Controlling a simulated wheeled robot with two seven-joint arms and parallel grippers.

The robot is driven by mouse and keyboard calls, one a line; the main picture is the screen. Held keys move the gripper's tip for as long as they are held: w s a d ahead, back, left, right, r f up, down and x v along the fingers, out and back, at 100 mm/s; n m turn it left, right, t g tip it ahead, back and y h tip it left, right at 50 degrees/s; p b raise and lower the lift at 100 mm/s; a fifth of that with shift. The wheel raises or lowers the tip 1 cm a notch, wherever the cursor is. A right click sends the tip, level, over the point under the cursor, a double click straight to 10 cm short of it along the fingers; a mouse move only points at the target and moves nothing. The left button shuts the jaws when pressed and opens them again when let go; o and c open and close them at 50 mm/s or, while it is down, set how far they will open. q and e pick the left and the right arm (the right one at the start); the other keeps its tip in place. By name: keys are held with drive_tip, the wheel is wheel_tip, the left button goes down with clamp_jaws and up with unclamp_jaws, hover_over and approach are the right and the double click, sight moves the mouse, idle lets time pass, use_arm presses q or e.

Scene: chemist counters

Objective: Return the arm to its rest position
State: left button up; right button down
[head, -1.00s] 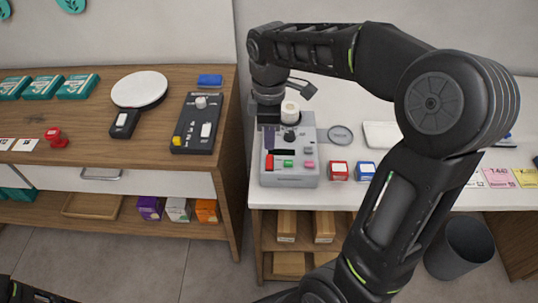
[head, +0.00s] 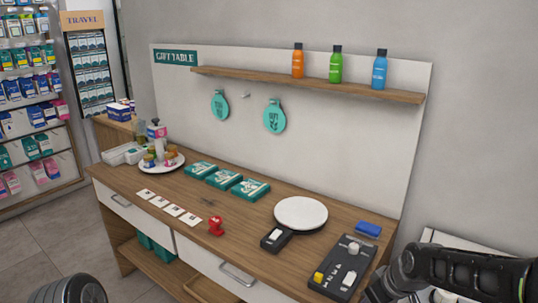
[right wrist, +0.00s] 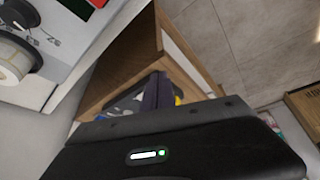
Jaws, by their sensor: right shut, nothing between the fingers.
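My right arm comes in at the lower right of the head view, beside the right end of the wooden gift table (head: 240,276). Its gripper is cut off or hidden there. In the right wrist view my right gripper (right wrist: 157,93) shows as dark purplish fingers close together, with nothing held. The fingers are in front of the wooden table's end (right wrist: 140,62), seen from above; I cannot tell whether they touch it. Only a dark rounded part of my left arm shows at the bottom left of the head view; my left gripper is out of view.
A red stamp (head: 216,226) and teal boxes (head: 218,180) lie farther left. A grey device (right wrist: 55,50) with a roll stands left in the wrist view.

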drive_tip(key=s+a+f+m+y, duration=0.1)
drive_tip(key=s+a+f+m, duration=0.2)
drive_tip(key=a+f, duration=0.45)
drive_tip(key=s+a+f+m+y, duration=0.1)
drive_tip(key=s+a+f+m, duration=0.2)
drive_tip(key=f, duration=0.8)
drive_tip(key=s+a+f+g, duration=0.2)
drive_tip(key=s+f, duration=0.4)
drive_tip(key=s, duration=0.3)
drive_tip(key=s+a+f+g, duration=0.2)
drive_tip(key=s+a+f, duration=0.3)
drive_tip(key=s, duration=0.4)
drive_tip(key=shift+s+a+f+m, duration=0.25)
drive_tip(key=shift+s+f+m, duration=0.15)
drive_tip(key=shift+f, duration=0.15)
drive_tip(key=shift+d, duration=0.15)
